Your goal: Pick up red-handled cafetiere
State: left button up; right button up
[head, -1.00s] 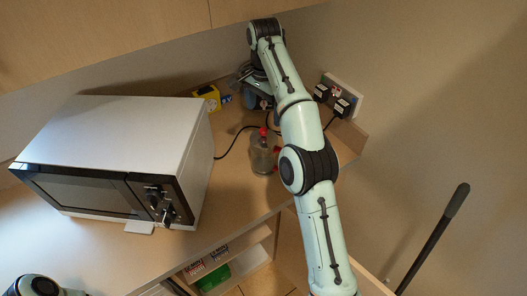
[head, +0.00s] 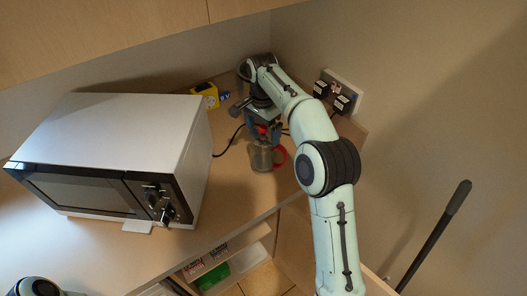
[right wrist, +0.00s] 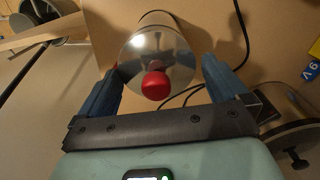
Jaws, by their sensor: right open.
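The red-handled cafetiere (head: 262,158) stands upright on the counter, right of the microwave. Its body is clear or grey, and its red handle faces right in the head view. My right gripper (head: 264,132) is open above it, pointing down, with its blue fingers near the top. In the right wrist view, the cafetiere's shiny lid (right wrist: 172,52) and red knob show between the two open fingers (right wrist: 158,72), with a gap on each side.
A white microwave (head: 125,150) fills the counter's left side. A yellow box (head: 206,95) stands behind. A black cable (head: 229,143) runs across the counter behind the cafetiere. Plugs in a wall socket (head: 337,92) are at the right. The counter before the cafetiere is clear.

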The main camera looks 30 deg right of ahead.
aim_at(268, 154)
jog(key=f, duration=0.2)
jog(key=shift+s+f, duration=0.35)
jog(key=shift+f, duration=0.05)
jog(key=shift+w, duration=0.15)
jog(key=shift+c, duration=0.9)
jog(key=shift+w, duration=0.1)
jog(key=c, duration=0.6)
jog(key=shift+r, duration=0.1)
jog(key=c, duration=0.8)
